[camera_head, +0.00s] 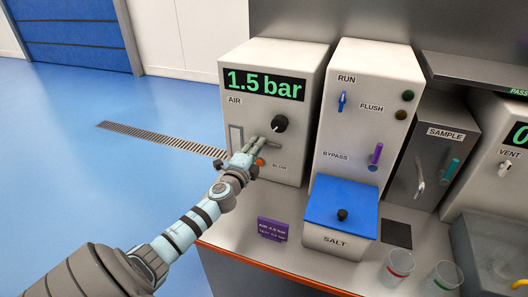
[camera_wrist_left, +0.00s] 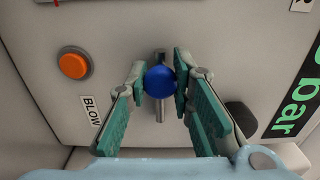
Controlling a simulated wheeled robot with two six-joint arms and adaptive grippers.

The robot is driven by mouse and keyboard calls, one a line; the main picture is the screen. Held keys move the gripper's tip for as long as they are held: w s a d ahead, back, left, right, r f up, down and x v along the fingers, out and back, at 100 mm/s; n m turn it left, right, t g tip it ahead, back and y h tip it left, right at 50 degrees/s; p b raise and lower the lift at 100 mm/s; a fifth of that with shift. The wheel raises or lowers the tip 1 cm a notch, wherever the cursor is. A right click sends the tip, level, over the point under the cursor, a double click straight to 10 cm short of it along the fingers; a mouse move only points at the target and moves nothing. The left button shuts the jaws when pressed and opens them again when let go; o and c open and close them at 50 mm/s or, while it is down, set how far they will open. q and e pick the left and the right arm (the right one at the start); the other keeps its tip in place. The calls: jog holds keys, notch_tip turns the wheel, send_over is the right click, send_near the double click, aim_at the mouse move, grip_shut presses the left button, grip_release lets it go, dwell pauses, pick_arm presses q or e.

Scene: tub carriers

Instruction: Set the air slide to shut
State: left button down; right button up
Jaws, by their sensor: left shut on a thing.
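The air unit (camera_head: 292,60) is a pale box with an "AIR" label and a green "1.5 bar" display. My left gripper (camera_head: 258,144) is at the lower front of this box, below and left of a black knob (camera_head: 280,123). In the left wrist view its two fingers close from both sides on a blue ball knob (camera_wrist_left: 159,81). A grey metal bar (camera_wrist_left: 160,108) shows above and below the ball, against the panel. In the head view the fingers hide the ball, and I cannot tell the slide's position. My right gripper is not in view.
An orange button (camera_wrist_left: 73,64) beside a "BLOW" label sits close to my left fingers. A pale unit (camera_head: 372,60) with several controls stands right of the air unit. A blue-lidded salt tub (camera_head: 341,203) and a purple sign (camera_head: 272,229) are in front.

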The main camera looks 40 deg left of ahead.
pick_arm(q)
jog(key=c, duration=1.9)
grip_release()
jog(key=shift+a, duration=0.15)
jog(key=o, duration=0.5)
jog(key=shift+s+a, duration=0.2)
jog(key=shift+d, duration=0.15)
jog(key=v, duration=1.2)
jog(key=shift+w, duration=0.15)
